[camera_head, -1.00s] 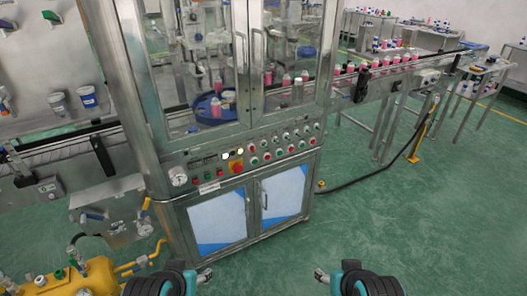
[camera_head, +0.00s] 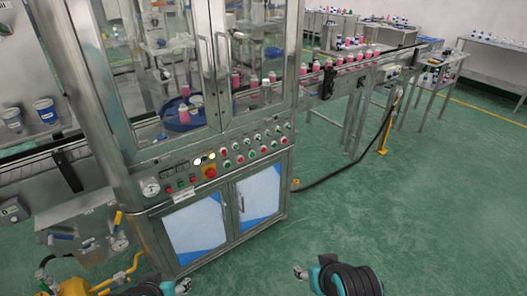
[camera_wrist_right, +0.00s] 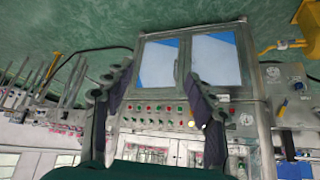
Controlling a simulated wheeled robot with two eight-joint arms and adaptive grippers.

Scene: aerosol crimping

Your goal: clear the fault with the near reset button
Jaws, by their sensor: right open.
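The steel crimping machine has a sloped control panel (camera_head: 222,165) below its glass doors. Several red and green buttons (camera_head: 262,146) sit in rows on the panel, beside a red knob on a yellow plate (camera_head: 209,172) and two lit pale lamps (camera_head: 204,159). I cannot read which button is the reset. The panel shows upside down in the right wrist view (camera_wrist_right: 160,115). My right gripper (camera_head: 300,272) is in front of the machine, apart from the panel; its dark fingers are spread and empty in the wrist view (camera_wrist_right: 157,76). My left gripper (camera_head: 182,286) is mostly cut off at the bottom edge.
Lower cabinet doors (camera_head: 196,227) stand below the panel. A conveyor (camera_head: 360,66) with pink bottles runs off right. A black cable (camera_head: 335,178) lies on the floor. Yellow equipment (camera_head: 75,287) is at lower left. The green floor (camera_head: 430,215) at right is clear.

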